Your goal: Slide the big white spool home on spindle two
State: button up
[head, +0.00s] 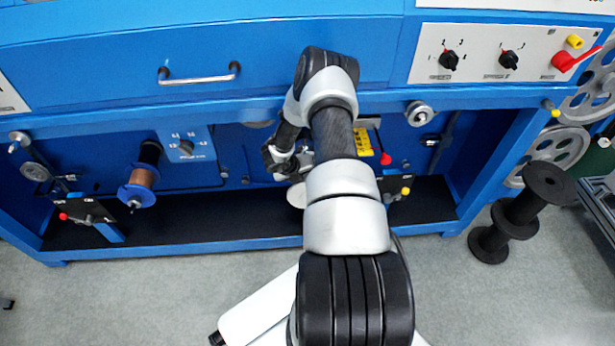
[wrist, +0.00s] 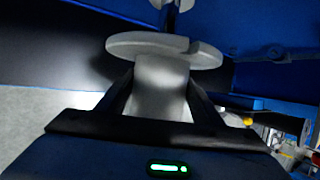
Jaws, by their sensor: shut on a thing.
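The big white spool (wrist: 160,85) sits between the two fingers of my gripper (wrist: 160,100) in the wrist view. The fingers are shut on its pale barrel, and its round flange (wrist: 150,44) lies just beyond the fingertips. A metal shaft-like part (wrist: 172,20) shows past the flange; whether it enters the spool I cannot tell. In the head view the white spool (head: 297,195) shows as a small pale disc, mostly hidden by my arm, with my gripper (head: 288,170) beside it inside the blue machine bay. Spindle two cannot be made out clearly there.
A copper-wound spool with a blue flange (head: 138,190) sits on a spindle at the left of the bay. Black spools (head: 520,213) stand stacked on the floor at right. The blue drawer front (head: 200,60) overhangs the bay. The black bay floor (head: 200,222) is largely clear.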

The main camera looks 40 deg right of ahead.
jog(key=shift+w+d+b, duration=0.3)
jog(key=shift+w+d, duration=0.1)
jog(key=shift+w, duration=0.2)
jog(key=shift+w+d+b, duration=0.3)
jog(key=shift+w+d, duration=0.05)
jog(key=shift+w, duration=0.25)
jog(key=shift+w, duration=0.15)
dwell(0.4)
